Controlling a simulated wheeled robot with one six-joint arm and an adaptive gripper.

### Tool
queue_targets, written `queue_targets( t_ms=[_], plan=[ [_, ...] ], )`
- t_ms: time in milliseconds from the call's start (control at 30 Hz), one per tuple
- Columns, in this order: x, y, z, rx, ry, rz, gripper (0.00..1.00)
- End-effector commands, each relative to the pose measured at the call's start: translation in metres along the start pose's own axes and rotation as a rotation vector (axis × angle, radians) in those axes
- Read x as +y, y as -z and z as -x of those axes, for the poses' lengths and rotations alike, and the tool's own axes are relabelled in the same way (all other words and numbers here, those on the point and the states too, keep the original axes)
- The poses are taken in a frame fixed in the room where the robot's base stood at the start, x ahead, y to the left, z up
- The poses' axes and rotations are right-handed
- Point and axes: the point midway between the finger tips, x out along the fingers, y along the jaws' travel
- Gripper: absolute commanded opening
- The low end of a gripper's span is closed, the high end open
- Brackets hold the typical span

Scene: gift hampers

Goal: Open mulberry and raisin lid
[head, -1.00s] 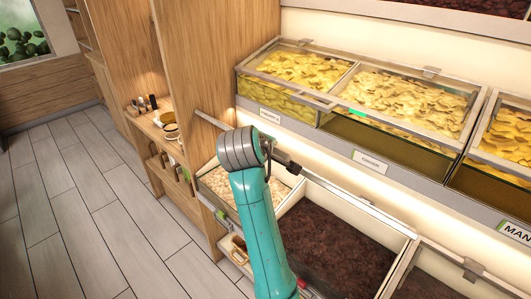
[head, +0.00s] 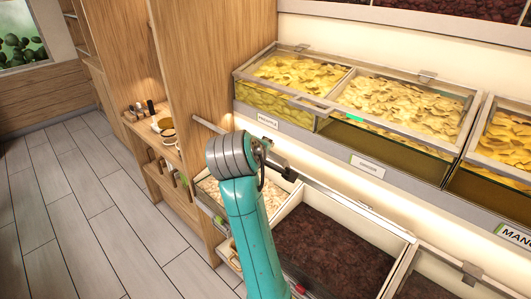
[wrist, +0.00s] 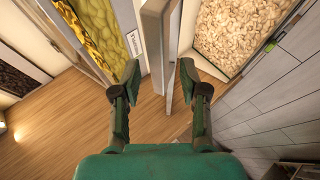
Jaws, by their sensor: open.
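The lower bin has a compartment of pale mulberries (head: 209,189) and a wider one of dark raisins (head: 335,248). The mulberries also show at the upper right in the wrist view (wrist: 235,30). A thin pale bar (head: 208,124) runs from the wooden side panel behind my wrist. My gripper (head: 287,168) is above the back of the bin, partly hidden by my teal arm. In the wrist view my gripper (wrist: 162,82) is open, with narrow edge-on strips between and ahead of its fingers. I cannot tell whether these belong to the lid, or whether a finger touches them.
An upper bin of yellow dried fruit (head: 400,105) with a clear lid stands above and behind. A wooden panel (head: 205,60) stands at the left, beside shelves with small jars (head: 163,125). The grey tiled floor (head: 75,210) at the left is clear.

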Motion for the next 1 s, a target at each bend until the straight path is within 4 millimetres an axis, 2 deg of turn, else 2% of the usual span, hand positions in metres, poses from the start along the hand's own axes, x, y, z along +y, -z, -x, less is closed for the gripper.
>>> queue_targets(
  t_ms=[200,400,600,867,1000],
  plan=[
    [0.000,0.002,0.046,0.003,-0.002,0.000,0.44],
    [0.000,0.001,0.075,0.002,-0.002,0.000,0.44],
    [0.000,0.000,0.086,0.000,0.000,0.001,0.44],
    [0.000,0.000,0.087,0.000,-0.001,0.001,0.44],
    [-0.001,-0.002,0.084,-0.002,-0.013,0.002,0.11]
  ],
)
